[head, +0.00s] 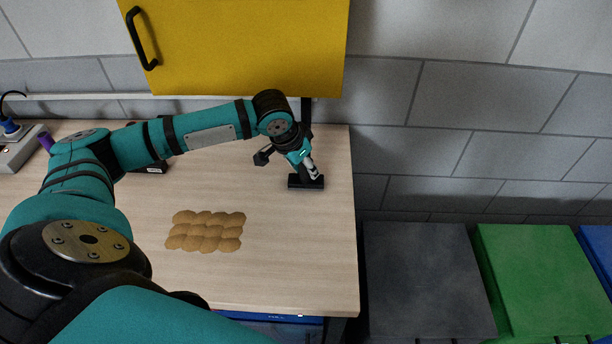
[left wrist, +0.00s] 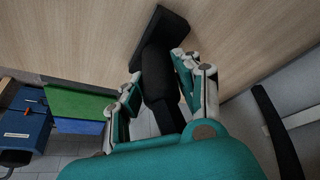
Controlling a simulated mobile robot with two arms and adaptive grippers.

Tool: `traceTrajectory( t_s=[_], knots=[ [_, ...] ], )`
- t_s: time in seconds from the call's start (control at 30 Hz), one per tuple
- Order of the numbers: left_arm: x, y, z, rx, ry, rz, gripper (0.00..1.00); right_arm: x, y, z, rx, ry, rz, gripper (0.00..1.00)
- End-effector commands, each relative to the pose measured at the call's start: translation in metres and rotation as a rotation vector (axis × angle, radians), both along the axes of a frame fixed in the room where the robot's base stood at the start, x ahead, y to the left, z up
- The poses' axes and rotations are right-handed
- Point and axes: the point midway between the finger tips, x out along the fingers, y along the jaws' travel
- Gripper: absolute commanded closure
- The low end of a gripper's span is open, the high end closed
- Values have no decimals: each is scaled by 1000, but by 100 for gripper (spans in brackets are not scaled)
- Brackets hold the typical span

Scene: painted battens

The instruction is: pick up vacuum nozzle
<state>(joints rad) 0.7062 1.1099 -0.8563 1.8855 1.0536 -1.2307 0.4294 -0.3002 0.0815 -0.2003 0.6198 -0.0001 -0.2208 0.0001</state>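The vacuum nozzle (head: 293,182) is black, with a wide flat foot and a narrower neck. It stands on the table near the right edge, neck up. In the left wrist view the nozzle (left wrist: 155,62) lies between the fingers, its foot at the top of the picture. My left gripper (head: 312,171) is right over it in the head view. In the left wrist view the left gripper (left wrist: 157,66) has its fingers apart on either side of the neck, with a narrow gap showing on the left side. My right gripper is not in view.
The wooden table (head: 300,260) is mostly clear. A tan lumpy pad (head: 206,231) lies at its middle. A yellow cabinet (head: 240,45) hangs above the back. A power strip (head: 18,148) is at far left. Grey (head: 425,280) and green (head: 540,270) boxes stand right of the table.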

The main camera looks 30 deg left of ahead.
Motion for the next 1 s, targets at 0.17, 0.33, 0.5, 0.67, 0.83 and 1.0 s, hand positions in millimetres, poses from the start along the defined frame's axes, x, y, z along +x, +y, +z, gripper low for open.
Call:
traceTrajectory(
  t_s=[0.17, 0.33, 0.5, 0.67, 0.83, 1.0],
  knots=[
    [0, 0, 0, 0, 0, 0, 100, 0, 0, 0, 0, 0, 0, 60],
    [0, 0, 1, 0, -1, 0, 100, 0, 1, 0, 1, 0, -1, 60],
    [1, 0, 3, 0, -2, 0, 100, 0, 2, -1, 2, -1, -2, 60],
    [1, 0, 14, 0, -4, 0, 100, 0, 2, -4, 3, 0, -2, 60],
    [1, 0, 37, -1, -6, 0, 100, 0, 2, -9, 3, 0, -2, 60],
    [-32, -19, 36, 2, -1, -5, 100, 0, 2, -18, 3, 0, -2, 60]
  ],
)
